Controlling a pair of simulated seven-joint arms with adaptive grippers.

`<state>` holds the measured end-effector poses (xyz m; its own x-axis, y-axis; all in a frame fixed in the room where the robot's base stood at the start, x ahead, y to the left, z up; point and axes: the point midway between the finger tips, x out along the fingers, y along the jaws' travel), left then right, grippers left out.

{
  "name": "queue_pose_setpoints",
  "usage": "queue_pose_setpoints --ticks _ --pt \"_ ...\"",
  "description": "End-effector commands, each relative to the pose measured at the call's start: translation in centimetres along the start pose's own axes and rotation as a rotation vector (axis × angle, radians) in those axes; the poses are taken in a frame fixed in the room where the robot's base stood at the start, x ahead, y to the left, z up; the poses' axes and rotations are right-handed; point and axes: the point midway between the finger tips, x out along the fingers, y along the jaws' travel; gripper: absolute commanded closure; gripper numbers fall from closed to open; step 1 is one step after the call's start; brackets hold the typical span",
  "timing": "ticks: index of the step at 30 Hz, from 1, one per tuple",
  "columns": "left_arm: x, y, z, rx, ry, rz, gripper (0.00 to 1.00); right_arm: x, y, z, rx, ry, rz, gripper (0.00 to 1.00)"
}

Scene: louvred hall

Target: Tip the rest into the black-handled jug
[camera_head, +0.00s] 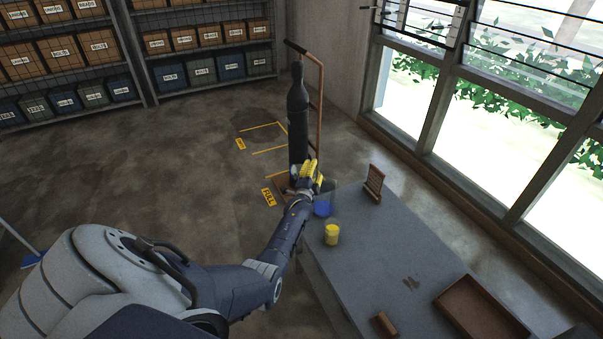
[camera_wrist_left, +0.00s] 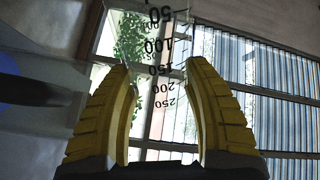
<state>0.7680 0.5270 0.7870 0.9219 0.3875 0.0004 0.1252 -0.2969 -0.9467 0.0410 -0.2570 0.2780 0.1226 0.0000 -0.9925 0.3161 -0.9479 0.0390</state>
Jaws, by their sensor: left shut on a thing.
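My left gripper (camera_head: 312,174) has yellow fingers and is over the far left corner of the grey table. In the left wrist view its fingers (camera_wrist_left: 164,95) are shut on a clear vessel (camera_wrist_left: 160,68) with black graduations from 50 to 250. I cannot tell its tilt or contents. A clear container with blue contents (camera_head: 322,208) is just below the gripper on the table; a blurred blue patch (camera_wrist_left: 30,90) shows left in the wrist view. A yellow-filled container (camera_head: 332,235) stands nearer. My right gripper is out of view.
The grey table (camera_head: 375,240) carries a small wooden rack (camera_head: 374,184), a brown tray (camera_head: 483,312) and a brown block (camera_head: 386,324). A black gas cylinder (camera_head: 298,115) on a trolley stands behind the gripper. Windows line the right. The table's middle is mostly clear.

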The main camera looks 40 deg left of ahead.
Motion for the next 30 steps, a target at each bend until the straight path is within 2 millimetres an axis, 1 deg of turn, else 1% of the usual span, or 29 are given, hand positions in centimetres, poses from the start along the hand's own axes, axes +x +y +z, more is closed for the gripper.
queue_pose_setpoints --ticks 3,14,17,27,30 --pt "0.0 0.1 0.2 -0.056 0.0 0.0 0.87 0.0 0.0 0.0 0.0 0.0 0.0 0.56" --pt "0.0 -0.1 0.5 -0.089 0.0 -0.001 0.87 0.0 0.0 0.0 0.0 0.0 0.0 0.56" --pt "0.0 -0.8 1.0 -0.162 0.0 -0.003 0.87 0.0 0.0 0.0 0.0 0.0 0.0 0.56" --pt "0.0 -3.6 3.4 -0.536 0.001 -0.003 0.87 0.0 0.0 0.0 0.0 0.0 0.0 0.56" --pt "0.0 -4.1 3.8 -0.607 0.001 -0.002 0.87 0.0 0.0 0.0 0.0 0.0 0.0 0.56"
